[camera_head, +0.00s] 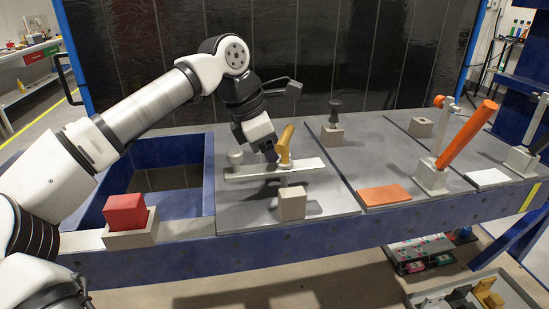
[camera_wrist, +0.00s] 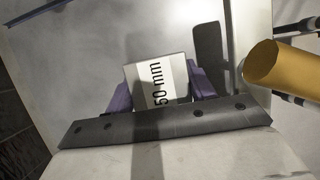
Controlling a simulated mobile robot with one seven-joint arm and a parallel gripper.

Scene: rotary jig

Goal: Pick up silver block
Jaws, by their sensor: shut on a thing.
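In the wrist view, a pale silver-grey block (camera_wrist: 158,80) marked "50 mm" sits between the purple fingers of my gripper (camera_wrist: 160,88), which are shut on it. In the head view, my gripper (camera_head: 270,155) is low over the grey work surface, just behind a long silver bar and beside a yellow handle. There the block is hidden by the gripper and the bar, and I cannot tell whether it touches the surface.
The yellow handle (camera_head: 285,143) stands close to my gripper, by the silver bar (camera_head: 245,173). A pale cube (camera_head: 292,204) is in front. A red block (camera_head: 125,212) sits in a holder at left. An orange plate (camera_head: 384,195) and orange lever (camera_head: 467,134) are at right.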

